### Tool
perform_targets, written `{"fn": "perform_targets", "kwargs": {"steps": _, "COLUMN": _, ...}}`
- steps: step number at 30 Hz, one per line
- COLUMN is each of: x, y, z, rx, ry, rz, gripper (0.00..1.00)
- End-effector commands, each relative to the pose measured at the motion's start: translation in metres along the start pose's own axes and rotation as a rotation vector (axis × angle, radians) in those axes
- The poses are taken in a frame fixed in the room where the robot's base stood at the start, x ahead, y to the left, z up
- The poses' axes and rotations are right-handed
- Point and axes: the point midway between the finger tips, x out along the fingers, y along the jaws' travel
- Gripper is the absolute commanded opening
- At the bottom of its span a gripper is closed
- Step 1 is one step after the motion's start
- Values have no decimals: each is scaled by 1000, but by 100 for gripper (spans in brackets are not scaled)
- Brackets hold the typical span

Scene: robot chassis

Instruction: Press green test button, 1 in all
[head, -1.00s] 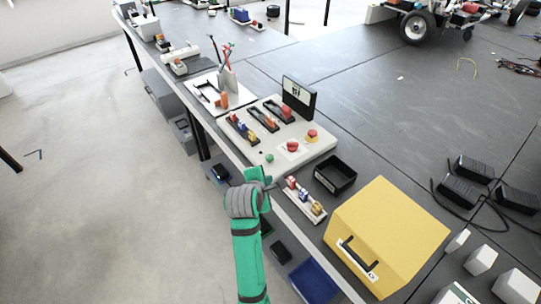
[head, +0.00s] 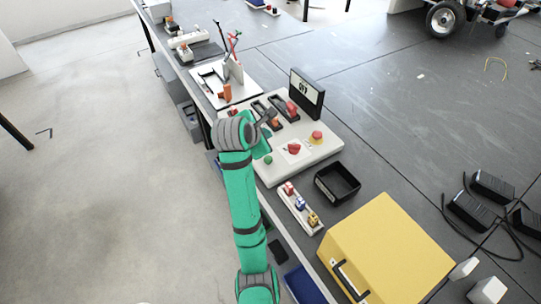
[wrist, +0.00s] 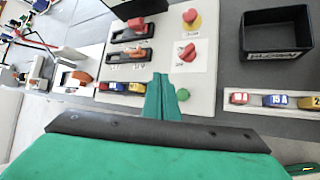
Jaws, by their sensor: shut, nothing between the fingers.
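The green test button (head: 268,159) is a small round button near the front edge of the pale control board (head: 318,156). It also shows in the wrist view (wrist: 182,95), just right of my fingers. My gripper (wrist: 160,82) is green, shut and empty, with its fingertips over the board beside the button. They look apart from it; the height above the board is hard to tell. In the head view my wrist and gripper (head: 262,146) hide the board's left part.
A display (head: 307,92) stands behind. A black bin (head: 337,182), fuse strip (head: 300,209) and yellow case (head: 388,249) lie nearer.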

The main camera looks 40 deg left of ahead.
Motion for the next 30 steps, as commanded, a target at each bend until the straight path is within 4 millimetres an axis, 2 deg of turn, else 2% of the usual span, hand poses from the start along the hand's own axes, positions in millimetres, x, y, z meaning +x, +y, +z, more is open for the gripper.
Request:
{"fn": "perform_targets", "kwargs": {"steps": 8, "x": 4, "y": -3, "z": -3, "rx": 1, "ry": 1, "rz": -2, "gripper": 0}}
{"fn": "perform_targets", "kwargs": {"steps": 30, "x": 58, "y": -43, "z": -42, "rx": 2, "ry": -1, "rz": -2, "gripper": 0}}
